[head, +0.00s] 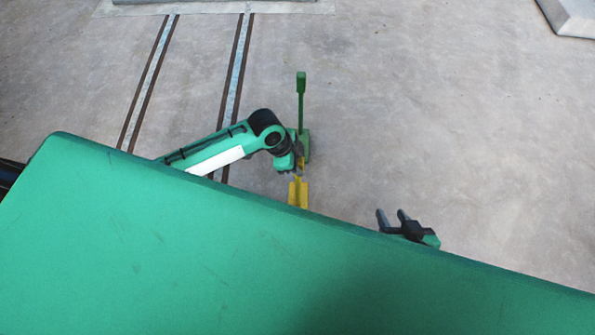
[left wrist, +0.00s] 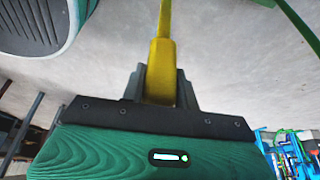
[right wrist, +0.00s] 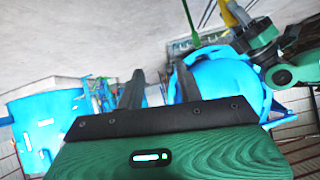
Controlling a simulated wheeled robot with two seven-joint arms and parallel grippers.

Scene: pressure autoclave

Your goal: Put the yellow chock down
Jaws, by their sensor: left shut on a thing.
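The yellow chock (head: 297,193) shows in the head view, partly hidden behind a large green surface in front. My left gripper (head: 298,163) is shut on its upper part. In the left wrist view the yellow chock (left wrist: 163,70) sits between the two dark fingers and reaches away from them. I cannot tell whether its lower end touches the floor. My right gripper (head: 392,215) is open and empty, to the right of the chock. Its spread fingers also show in the right wrist view (right wrist: 160,90).
A green upright lever (head: 301,95) on a small base stands just behind my left gripper. Floor rails (head: 237,75) run at the left. Large blue objects (right wrist: 222,85) fill part of the right wrist view. The concrete floor to the right is clear.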

